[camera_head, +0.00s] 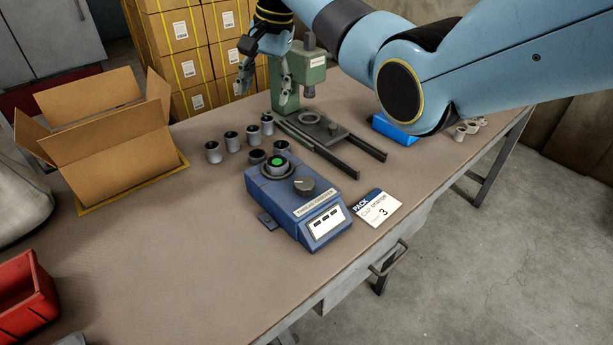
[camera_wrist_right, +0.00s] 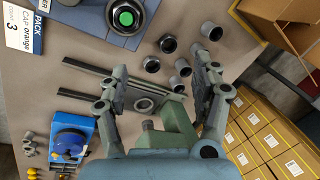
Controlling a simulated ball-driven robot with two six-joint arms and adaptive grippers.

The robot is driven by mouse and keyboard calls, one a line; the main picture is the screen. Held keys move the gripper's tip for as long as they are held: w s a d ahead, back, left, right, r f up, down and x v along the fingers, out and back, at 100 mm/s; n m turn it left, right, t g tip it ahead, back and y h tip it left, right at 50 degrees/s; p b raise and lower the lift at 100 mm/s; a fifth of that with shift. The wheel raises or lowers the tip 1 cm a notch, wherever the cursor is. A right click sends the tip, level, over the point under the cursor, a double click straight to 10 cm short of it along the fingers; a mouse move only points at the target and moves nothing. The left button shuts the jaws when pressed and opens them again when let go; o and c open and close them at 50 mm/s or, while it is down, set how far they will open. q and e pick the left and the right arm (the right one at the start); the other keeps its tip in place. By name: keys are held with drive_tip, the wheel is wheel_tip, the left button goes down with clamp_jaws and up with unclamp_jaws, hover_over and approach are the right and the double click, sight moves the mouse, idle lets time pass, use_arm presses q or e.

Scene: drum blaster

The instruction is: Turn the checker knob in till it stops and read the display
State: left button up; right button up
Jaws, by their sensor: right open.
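The blue checker (camera_head: 290,202) stands on the table in the head view. Its dark knob (camera_head: 303,186) is on the top, and a green-topped piece (camera_head: 278,163) sits in a round seat behind the knob. The display (camera_head: 326,222) on the sloped front shows dark marks too small to read. The checker's edge also shows at the top of the right wrist view (camera_wrist_right: 110,28). My right gripper (camera_head: 264,88) is open and empty, above the table behind the checker, fingers pointing down, beside the green press (camera_head: 308,75). My left gripper is not in view.
Several grey cups (camera_head: 232,141) stand behind the checker. A white card (camera_head: 376,208) reading "PACK, CAP orange, 3" lies to its right. An open carton (camera_head: 125,160) is at left, a red bin (camera_head: 22,300) at lower left.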

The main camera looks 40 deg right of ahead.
drive_tip(key=n+t, duration=0.1)
drive_tip(key=n, duration=0.3)
drive_tip(key=n+t+y+p, duration=0.1)
drive_tip(key=n+t+p, duration=0.1)
drive_tip(key=n, duration=1)
hover_over(305, 182)
drive_tip(key=w+d, duration=0.1)
drive_tip(key=w, duration=0.3)
drive_tip(key=s+d+f+g, duration=0.1)
drive_tip(key=s+f, duration=0.5)
drive_tip(key=s, duration=0.2)
drive_tip(key=x, duration=0.9)
drive_tip(key=shift+w+f, duration=0.1)
drive_tip(key=shift+f, duration=0.25)
drive_tip(key=shift+w+f, duration=0.1)
drive_tip(key=shift+f, duration=0.25)
drive_tip(key=shift+c, duration=0.4)
